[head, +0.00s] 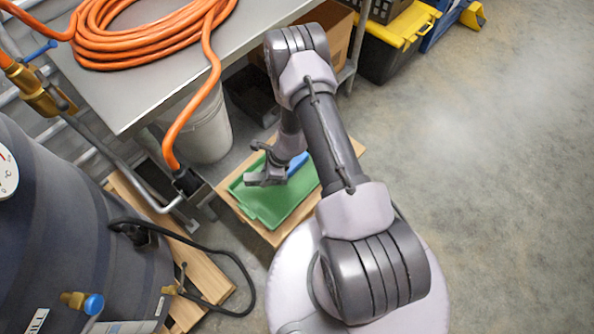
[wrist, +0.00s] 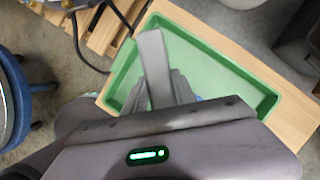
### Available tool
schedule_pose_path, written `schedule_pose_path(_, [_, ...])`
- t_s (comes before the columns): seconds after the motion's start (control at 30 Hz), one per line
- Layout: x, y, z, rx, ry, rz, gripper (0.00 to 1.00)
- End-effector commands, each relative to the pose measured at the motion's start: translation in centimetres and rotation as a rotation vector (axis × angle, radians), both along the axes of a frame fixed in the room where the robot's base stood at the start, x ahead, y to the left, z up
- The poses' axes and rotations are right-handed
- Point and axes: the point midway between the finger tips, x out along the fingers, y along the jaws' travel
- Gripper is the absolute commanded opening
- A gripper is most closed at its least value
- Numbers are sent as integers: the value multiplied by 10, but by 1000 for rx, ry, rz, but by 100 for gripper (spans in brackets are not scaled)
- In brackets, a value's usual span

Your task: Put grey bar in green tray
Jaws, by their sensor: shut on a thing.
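My gripper (wrist: 163,88) is shut on the grey bar (wrist: 153,55), a plain light-grey strip that sticks out past the fingers in the wrist view. In the head view my gripper (head: 272,176) is over the left part of the green tray (head: 278,206). The shallow green tray also shows in the wrist view (wrist: 225,65), behind the bar, whose far end overlaps the tray's rim. I cannot tell how high the bar is above the tray floor. My gripper body hides the near part of the tray in the wrist view.
The tray stands on a light wooden board (head: 262,231). A blue object (head: 298,163) shows at the tray's back, partly behind my arm. A metal table (head: 160,85) with an orange hose (head: 130,45) and a white bucket (head: 207,130) stand behind left. A dark tank (head: 70,220) is at left. Floor at right is clear.

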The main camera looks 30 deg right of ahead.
Motion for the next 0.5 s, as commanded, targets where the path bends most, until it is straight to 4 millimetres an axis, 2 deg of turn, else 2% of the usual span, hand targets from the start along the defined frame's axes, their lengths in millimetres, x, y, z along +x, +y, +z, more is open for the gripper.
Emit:
schedule_pose_path(0.23, [-1,0,-61,0,2,0,0])
schedule_pose_path(0.43, [0,0,-98,0,0,-1,0])
schedule_pose_path(0.5, [0,0,-101,0,1,-2,0])
